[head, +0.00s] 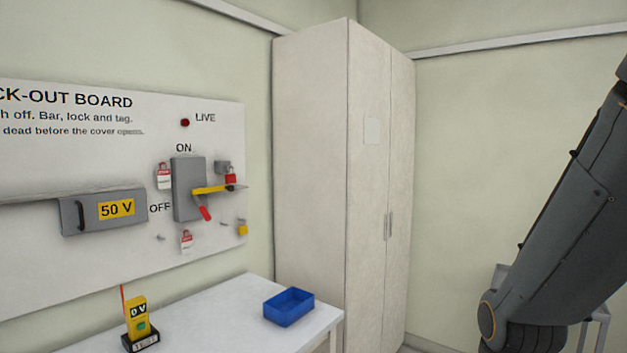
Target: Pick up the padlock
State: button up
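A small red body that looks like the padlock (231,175) is on the right part of the lock-out board (90,250), beside a small grey block (221,167) and just above the yellow bar (208,190). It is too small to tell how it is held there. A small yellow piece (242,230) sits lower at the board's right edge; I cannot tell if it is a lock too. My gripper is out of view; only links of my arm show at the right, well away from the board.
A grey switch box (187,189) with a red lever (205,213) pointing down and two red-and-white tags (164,177) (186,242) are on the board. Below are a white table (225,305), a blue tray (289,307) and a yellow meter (138,318). A tall cabinet (312,180) stands right.

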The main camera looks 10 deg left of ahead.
aim_at(230, 178)
jog(key=u, duration=1.2)
jog(key=k, duration=0.1)
jog(key=z, duration=1.75)
jog(key=i, duration=1.4)
jog(key=u, duration=1.05)
jog(key=i, duration=0.8)
jog(key=u, duration=0.95)
